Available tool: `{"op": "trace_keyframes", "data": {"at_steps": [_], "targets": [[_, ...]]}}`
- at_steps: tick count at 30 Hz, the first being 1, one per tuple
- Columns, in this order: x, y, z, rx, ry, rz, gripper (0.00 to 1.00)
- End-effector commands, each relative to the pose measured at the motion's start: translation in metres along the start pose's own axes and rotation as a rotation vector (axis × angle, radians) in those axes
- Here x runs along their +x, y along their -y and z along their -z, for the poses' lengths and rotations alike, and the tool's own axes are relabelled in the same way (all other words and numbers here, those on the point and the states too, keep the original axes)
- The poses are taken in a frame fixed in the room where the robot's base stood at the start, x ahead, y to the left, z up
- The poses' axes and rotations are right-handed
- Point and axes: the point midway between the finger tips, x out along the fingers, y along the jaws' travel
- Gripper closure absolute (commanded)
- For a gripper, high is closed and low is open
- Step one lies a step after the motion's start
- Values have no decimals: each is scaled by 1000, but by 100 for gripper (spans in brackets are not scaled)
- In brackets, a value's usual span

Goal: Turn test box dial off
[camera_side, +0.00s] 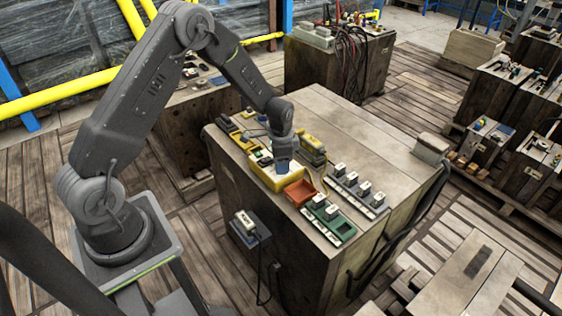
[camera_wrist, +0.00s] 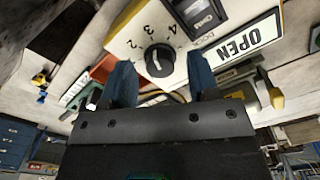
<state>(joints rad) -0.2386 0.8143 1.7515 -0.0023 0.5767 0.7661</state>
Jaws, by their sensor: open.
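The test box (camera_side: 266,177) is yellow with a pale face and sits on the wooden cabinet top in the side view. In the wrist view its pale face (camera_wrist: 127,42) carries a round black dial (camera_wrist: 160,61) with a white pointer mark. The numerals 2, 3 and 4 show around the dial; I cannot tell which one the pointer meets. My gripper (camera_side: 284,170) is over the box. In the wrist view my gripper (camera_wrist: 161,79) is open, its two blue fingers apart, with the dial between and beyond them. Contact with the dial is not visible.
An "OPEN" label (camera_wrist: 239,43) and a dark switch plate (camera_wrist: 199,14) are beside the dial. The cabinet top (camera_side: 375,135) behind is clear.

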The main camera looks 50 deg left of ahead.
Motion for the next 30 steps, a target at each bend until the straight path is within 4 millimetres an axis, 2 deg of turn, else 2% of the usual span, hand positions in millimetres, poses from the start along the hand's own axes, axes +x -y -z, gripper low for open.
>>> {"op": "trace_keyframes", "data": {"at_steps": [9, 24, 30], "targets": [[3, 0, 0, 0, -1, 1, 45], [2, 0, 0, 0, -1, 1, 92], [2, 0, 0, -8, -1, 1, 95]]}}
